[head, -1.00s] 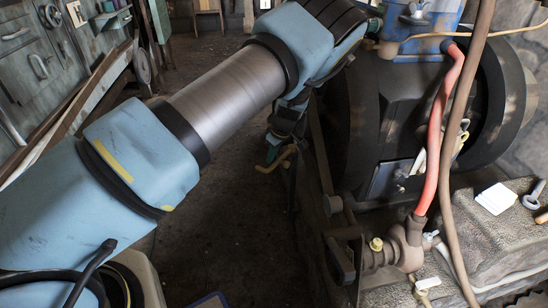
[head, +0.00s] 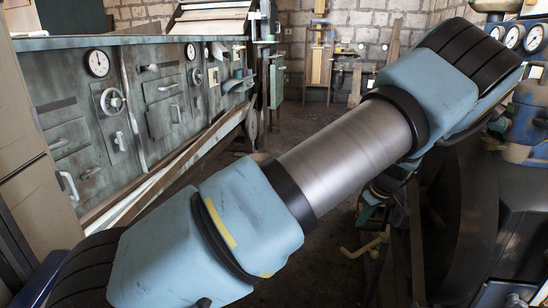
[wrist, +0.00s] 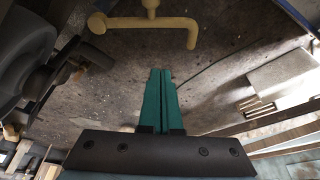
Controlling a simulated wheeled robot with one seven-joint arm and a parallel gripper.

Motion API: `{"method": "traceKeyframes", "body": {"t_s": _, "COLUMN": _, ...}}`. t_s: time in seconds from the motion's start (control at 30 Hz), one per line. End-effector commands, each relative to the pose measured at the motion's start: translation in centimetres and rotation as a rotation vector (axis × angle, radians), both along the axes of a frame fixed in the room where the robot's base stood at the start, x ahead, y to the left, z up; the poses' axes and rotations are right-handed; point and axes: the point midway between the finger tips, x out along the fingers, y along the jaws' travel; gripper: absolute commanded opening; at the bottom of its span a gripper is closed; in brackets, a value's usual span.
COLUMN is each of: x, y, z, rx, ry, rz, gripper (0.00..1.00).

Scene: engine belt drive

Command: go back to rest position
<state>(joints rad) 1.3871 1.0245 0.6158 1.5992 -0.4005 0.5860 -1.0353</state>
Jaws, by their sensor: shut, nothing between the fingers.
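My gripper (wrist: 161,78) shows in the wrist view with its two green fingers side by side and shut, with nothing between them. It points down over a dark, dirty floor (wrist: 225,80). A yellowish bent pipe handle (wrist: 165,22) lies beyond the fingertips, apart from them in the picture. In the head view my blue and grey arm reaches up to the right across the middle. Its far end hangs down near the same yellow handle (head: 362,247), where a bit of green shows, and most of the gripper is hidden behind the arm.
The dark engine block with a blue part (head: 528,125) stands close at the right. A grey-green cabinet with gauges (head: 97,62) and levers lines the left, with long planks (head: 165,175) leaning along it. Open floor (head: 315,260) lies between. A brick wall (head: 390,35) closes the back.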

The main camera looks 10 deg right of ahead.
Motion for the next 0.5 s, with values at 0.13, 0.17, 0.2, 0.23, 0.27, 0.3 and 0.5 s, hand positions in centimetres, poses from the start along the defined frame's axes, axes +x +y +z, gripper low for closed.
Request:
{"method": "traceKeyframes", "body": {"t_s": 0.13, "x": 2.3, "y": 4.9, "z": 1.8, "rx": -0.004, "ry": 0.050, "rz": 0.023, "gripper": 0.00}}
{"method": "traceKeyframes", "body": {"t_s": 0.17, "x": 2.8, "y": 6.5, "z": 2.3, "rx": -0.005, "ry": 0.066, "rz": 0.024, "gripper": 0.00}}
{"method": "traceKeyframes", "body": {"t_s": 0.2, "x": 3.4, "y": 8.6, "z": 3.1, "rx": -0.010, "ry": 0.087, "rz": 0.023, "gripper": 0.00}}
{"method": "traceKeyframes", "body": {"t_s": 0.23, "x": 3.7, "y": 10.4, "z": 3.7, "rx": -0.012, "ry": 0.104, "rz": 0.021, "gripper": 0.00}}
{"method": "traceKeyframes", "body": {"t_s": 0.27, "x": 4.0, "y": 12.1, "z": 4.3, "rx": -0.017, "ry": 0.121, "rz": 0.016, "gripper": 0.00}}
{"method": "traceKeyframes", "body": {"t_s": 0.3, "x": 4.2, "y": 14.3, "z": 5.1, "rx": -0.023, "ry": 0.141, "rz": 0.007, "gripper": 0.00}}
{"method": "traceKeyframes", "body": {"t_s": 0.5, "x": 3.2, "y": 24.4, "z": 9.2, "rx": -0.064, "ry": 0.207, "rz": -0.072, "gripper": 0.00}}
